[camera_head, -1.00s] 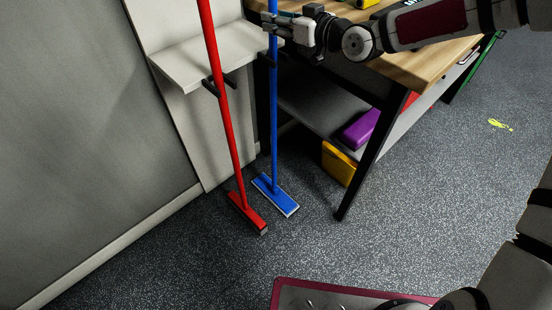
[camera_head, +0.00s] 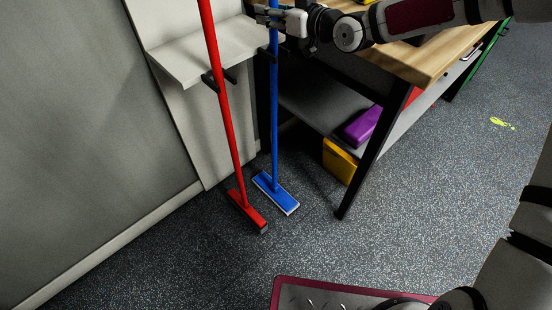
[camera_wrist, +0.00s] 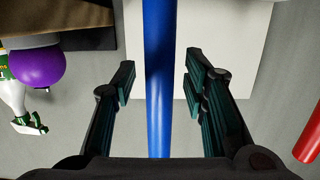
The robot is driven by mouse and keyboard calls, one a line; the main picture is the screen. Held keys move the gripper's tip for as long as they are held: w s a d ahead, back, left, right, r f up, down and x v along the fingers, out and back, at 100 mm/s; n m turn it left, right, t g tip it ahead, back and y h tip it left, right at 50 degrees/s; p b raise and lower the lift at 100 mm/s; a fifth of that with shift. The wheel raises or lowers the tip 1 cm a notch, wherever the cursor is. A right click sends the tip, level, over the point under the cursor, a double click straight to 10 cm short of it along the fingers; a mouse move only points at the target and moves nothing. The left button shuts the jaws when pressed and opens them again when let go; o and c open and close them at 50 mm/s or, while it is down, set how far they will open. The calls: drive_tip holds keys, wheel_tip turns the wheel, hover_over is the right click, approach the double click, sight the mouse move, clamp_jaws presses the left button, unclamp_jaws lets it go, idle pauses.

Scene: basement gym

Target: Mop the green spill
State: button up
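The blue mop stands upright, its handle (camera_head: 274,120) against the wall rack and its flat blue head (camera_head: 276,194) on the floor. The handle also shows in the wrist view (camera_wrist: 158,50). My gripper (camera_head: 272,20) is at the upper part of this handle. In the wrist view my gripper (camera_wrist: 158,84) is open, with one finger on each side of the handle and gaps on both sides. The spill (camera_head: 502,123) is a small yellow-green patch on the floor at the far right.
A red broom (camera_head: 224,110) stands left of the mop, by the pale wall shelf (camera_head: 190,62). A wooden-topped workbench (camera_head: 425,62) with dark legs stands to the right; purple (camera_head: 361,126) and yellow (camera_head: 339,160) blocks are beneath it.

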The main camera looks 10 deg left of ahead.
clamp_jaws()
drive_tip(key=shift+r, duration=0.1)
drive_tip(key=shift+r, duration=0.15)
drive_tip(key=shift+r+p, duration=1.1)
drive_tip(key=shift+r, duration=0.25)
drive_tip(key=f+p+v, duration=0.2)
drive_tip(key=p+v, duration=0.4)
drive_tip(key=v, duration=0.7)
drive_tip(key=shift+s+d, duration=0.35)
drive_tip(key=shift+d, duration=0.1)
idle(0.3)
